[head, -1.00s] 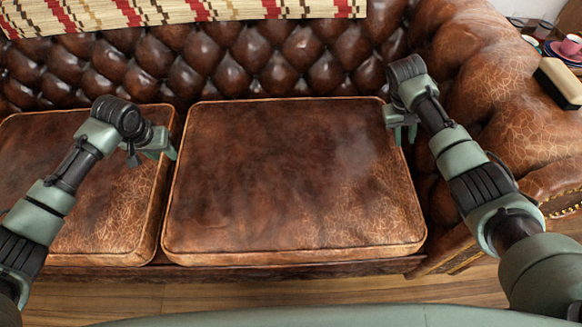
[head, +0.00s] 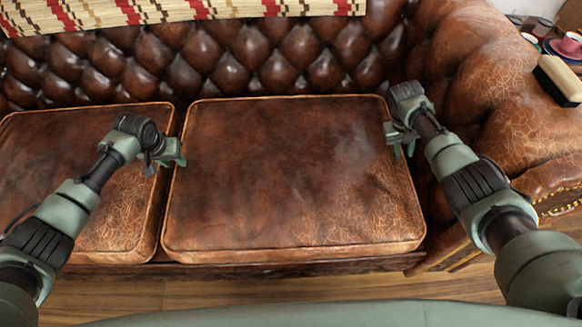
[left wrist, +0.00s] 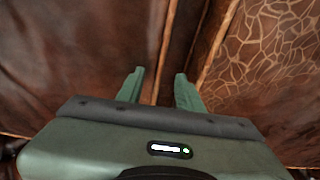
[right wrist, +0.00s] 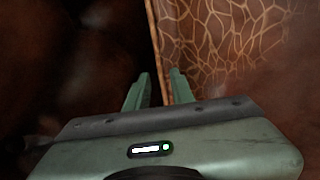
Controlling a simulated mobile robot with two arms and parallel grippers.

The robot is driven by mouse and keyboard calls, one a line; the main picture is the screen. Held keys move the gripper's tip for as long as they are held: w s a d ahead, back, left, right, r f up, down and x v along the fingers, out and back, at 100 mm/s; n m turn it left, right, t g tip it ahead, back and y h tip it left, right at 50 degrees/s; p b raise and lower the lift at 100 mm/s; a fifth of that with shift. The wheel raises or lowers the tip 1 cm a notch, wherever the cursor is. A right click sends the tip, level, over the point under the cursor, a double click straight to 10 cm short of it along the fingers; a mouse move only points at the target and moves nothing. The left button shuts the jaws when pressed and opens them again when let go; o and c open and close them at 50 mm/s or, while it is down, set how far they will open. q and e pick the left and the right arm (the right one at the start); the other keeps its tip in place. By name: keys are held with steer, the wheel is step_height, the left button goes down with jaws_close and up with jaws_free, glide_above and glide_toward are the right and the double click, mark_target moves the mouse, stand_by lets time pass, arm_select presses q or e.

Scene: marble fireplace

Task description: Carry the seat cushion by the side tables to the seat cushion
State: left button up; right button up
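Two brown leather seat cushions with piped edges lie side by side on the sofa. The seat cushion by the side tables (head: 290,175) lies flat between my grippers; the other cushion (head: 95,205) is at the left, partly behind my left arm. My left gripper (head: 166,163) is open and empty at the seam between the cushions. In the left wrist view its fingers (left wrist: 158,90) are apart above piped edges. My right gripper (head: 400,150) is at the right edge of the right cushion. In the right wrist view its fingers (right wrist: 159,90) are apart, with the piped edge between them.
The tufted backrest (head: 250,60) stands behind, with a striped woven blanket (head: 180,10) on top. The rolled armrest (head: 500,110) is close to my right arm.

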arm_select(q)
jaws_close()
arm_select(e)
jaws_close()
stand_by(1.0)
arm_select(q)
steer(key=shift+w+r, duration=0.2)
steer(key=shift+r, duration=0.1)
arm_select(e)
steer(key=shift+w+r, duration=0.15)
steer(key=shift+r, duration=0.1)
